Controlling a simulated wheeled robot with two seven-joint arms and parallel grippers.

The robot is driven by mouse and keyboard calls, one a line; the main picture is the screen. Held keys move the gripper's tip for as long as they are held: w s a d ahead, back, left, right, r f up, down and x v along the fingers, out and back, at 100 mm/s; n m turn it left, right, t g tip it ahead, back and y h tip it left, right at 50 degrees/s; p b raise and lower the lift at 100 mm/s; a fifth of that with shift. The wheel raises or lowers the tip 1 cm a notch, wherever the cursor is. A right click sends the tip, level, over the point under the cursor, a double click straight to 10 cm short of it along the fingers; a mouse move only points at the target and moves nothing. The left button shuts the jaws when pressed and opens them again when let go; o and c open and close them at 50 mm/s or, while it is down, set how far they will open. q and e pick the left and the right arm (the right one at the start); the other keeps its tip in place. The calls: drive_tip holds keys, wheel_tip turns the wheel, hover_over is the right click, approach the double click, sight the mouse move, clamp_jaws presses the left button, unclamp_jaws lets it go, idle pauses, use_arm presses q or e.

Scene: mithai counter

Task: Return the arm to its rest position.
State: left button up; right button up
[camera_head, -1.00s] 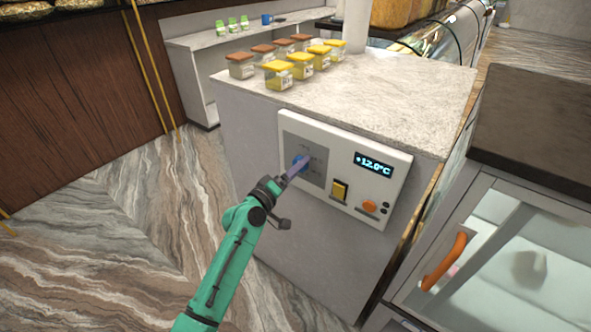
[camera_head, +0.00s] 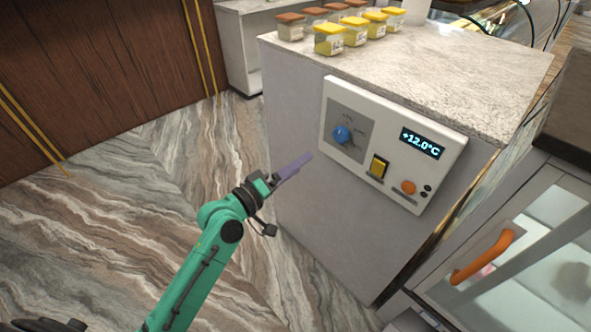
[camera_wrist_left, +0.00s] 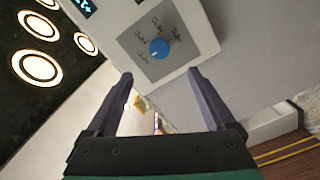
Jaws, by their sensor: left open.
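My left gripper (camera_head: 294,169) is at the end of the green arm, in front of the pale counter (camera_head: 300,205). It is apart from the control panel (camera_head: 385,195), to the lower left of it. In the left wrist view its two purple fingers (camera_wrist_left: 163,100) are spread, with nothing between them. The blue knob (camera_head: 341,135) on the panel is free of the gripper; it also shows in the left wrist view (camera_wrist_left: 159,48) beyond the fingertips. The display (camera_head: 422,143) reads +12.0°C. My right gripper is not in view.
A yellow switch (camera_head: 379,166) and an orange button (camera_head: 408,187) sit on the panel. Several small jars (camera_head: 329,40) stand on the countertop. A glass-fronted cabinet with an orange handle (camera_head: 483,256) is at the right. The marble floor (camera_head: 120,215) at the left is clear.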

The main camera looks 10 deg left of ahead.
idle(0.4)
use_arm(q)
drive_tip(key=s+a+f+g+y, duration=0.2)
drive_tip(key=a+f, duration=0.1)
drive_tip(key=f, duration=0.7)
drive_tip(key=s+a+f+g+y, duration=0.1)
drive_tip(key=s+a+f+y, duration=0.2)
drive_tip(key=f, duration=0.8)
drive_tip(key=a+f+g+y, duration=0.2)
drive_tip(key=a+f, duration=0.2)
drive_tip(key=f, duration=0.6)
drive_tip(key=s+a+f+m+g+y, duration=0.1)
drive_tip(key=s+a+f+m+g, duration=0.1)
drive_tip(key=s+f, duration=0.65)
drive_tip(key=s+a+f+m+g+y, duration=0.1)
drive_tip(key=s+a+f+m+g, duration=0.15)
drive_tip(key=s+f, duration=0.6)
drive_tip(key=s+a+f+m+g, duration=0.1)
drive_tip(key=s+f+g, duration=0.1)
drive_tip(key=s, duration=0.7)
drive_tip(key=s+a+f+m+g+y, duration=0.1)
drive_tip(key=s+f+m+g, duration=0.1)
drive_tip(key=s, duration=0.7)
drive_tip(key=shift+s+a+f+y, duration=0.15)
drive_tip(key=shift+f+y, duration=0.15)
drive_tip(key=shift+f, duration=0.55)
